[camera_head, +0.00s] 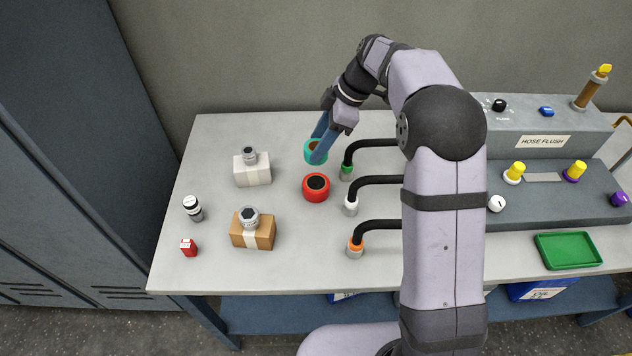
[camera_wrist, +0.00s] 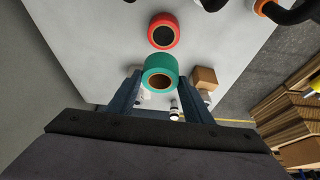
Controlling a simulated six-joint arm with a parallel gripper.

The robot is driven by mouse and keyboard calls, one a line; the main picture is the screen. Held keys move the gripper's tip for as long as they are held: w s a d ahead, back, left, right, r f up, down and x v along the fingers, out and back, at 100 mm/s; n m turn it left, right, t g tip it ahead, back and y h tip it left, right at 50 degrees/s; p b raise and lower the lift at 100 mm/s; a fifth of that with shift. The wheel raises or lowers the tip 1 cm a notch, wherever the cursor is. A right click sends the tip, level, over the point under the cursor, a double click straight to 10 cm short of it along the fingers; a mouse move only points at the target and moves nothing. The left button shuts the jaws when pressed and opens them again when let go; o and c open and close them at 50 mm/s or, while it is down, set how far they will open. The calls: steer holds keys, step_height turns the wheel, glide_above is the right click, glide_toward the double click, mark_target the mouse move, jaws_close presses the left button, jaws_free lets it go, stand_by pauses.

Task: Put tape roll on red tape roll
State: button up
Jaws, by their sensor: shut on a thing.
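A teal tape roll (camera_head: 309,153) is between the blue fingers of my gripper (camera_head: 322,146), over the back middle of the table. It also shows in the wrist view as a green roll (camera_wrist: 160,66), with a finger on either side. My gripper is shut on it. The red tape roll (camera_head: 316,187) lies flat on the table, in front of the teal roll in the head view. In the wrist view the red tape roll (camera_wrist: 163,32) is just beyond the held roll, and the two look apart. The height of the held roll above the table is hard to tell.
Black hoses with green (camera_head: 346,172), white (camera_head: 351,206) and orange (camera_head: 355,248) ends stand right of the red roll. A white box (camera_head: 252,176), a brown box (camera_head: 252,238), a small bottle (camera_head: 193,208) and a red block (camera_head: 188,247) stand to the left.

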steer(key=p, duration=0.4)
glide_above(320, 182)
steer(key=shift+a+f, duration=0.15)
steer(key=shift+f, duration=4.85)
steer(key=shift+f+b, duration=0.1)
steer(key=shift+b, duration=0.3)
steer(key=o, duration=1.1)
steer(key=shift+r, duration=0.2)
steer(key=shift+r, duration=0.15)
steer(key=b+v, duration=0.4)
steer(key=v, duration=0.7)
steer(key=shift+s+d+r, duration=0.1)
steer(key=shift+d+r, duration=0.1)
steer(key=shift+r, duration=0.05)
